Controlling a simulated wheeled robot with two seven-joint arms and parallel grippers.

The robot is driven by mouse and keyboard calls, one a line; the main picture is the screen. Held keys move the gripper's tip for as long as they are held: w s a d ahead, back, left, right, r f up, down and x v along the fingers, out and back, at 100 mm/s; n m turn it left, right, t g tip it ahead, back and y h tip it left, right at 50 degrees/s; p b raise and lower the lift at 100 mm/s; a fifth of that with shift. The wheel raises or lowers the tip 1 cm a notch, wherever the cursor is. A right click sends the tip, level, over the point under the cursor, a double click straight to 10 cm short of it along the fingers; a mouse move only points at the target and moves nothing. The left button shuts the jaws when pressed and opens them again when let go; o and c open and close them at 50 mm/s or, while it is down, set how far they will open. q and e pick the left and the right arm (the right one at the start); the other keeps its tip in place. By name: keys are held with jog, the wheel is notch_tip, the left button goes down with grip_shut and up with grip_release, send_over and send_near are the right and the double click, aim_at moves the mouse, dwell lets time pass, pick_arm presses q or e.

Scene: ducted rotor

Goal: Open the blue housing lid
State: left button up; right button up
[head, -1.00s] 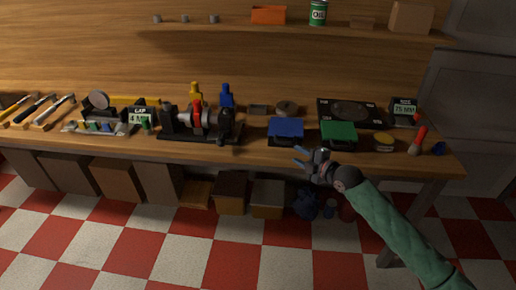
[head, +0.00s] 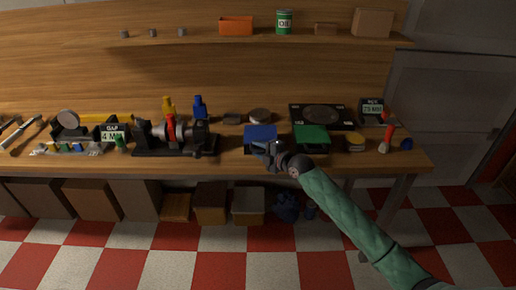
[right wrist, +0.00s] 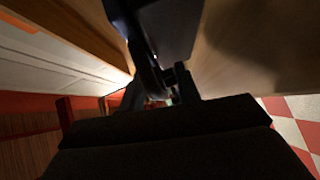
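The blue housing (head: 260,132) sits near the front edge of the workbench, left of a green housing (head: 311,133). Its blue lid looks closed. My right gripper (head: 262,149) is at the front side of the blue housing, by its lower front edge, and partly covers it. In the right wrist view the dark fingers (right wrist: 163,82) are in shadow below a large dark shape. I cannot tell there whether they touch or grip anything. My left gripper is in neither view.
A black rotor fixture (head: 175,148) stands to the left on the workbench (head: 230,162). A black plate (head: 322,116) is behind. A shelf (head: 230,42) runs above.

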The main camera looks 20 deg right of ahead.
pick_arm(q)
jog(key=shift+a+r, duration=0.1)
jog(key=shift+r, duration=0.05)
pick_arm(e)
jog(key=shift+w+a, duration=0.1)
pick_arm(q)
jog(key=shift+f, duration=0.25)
pick_arm(e)
jog(key=shift+f, duration=0.1)
grip_shut()
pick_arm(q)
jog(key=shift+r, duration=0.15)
pick_arm(e)
jog(key=shift+a, duration=0.1)
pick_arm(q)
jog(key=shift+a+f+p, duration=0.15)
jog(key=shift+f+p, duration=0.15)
pick_arm(e)
jog(key=shift+r, duration=0.2)
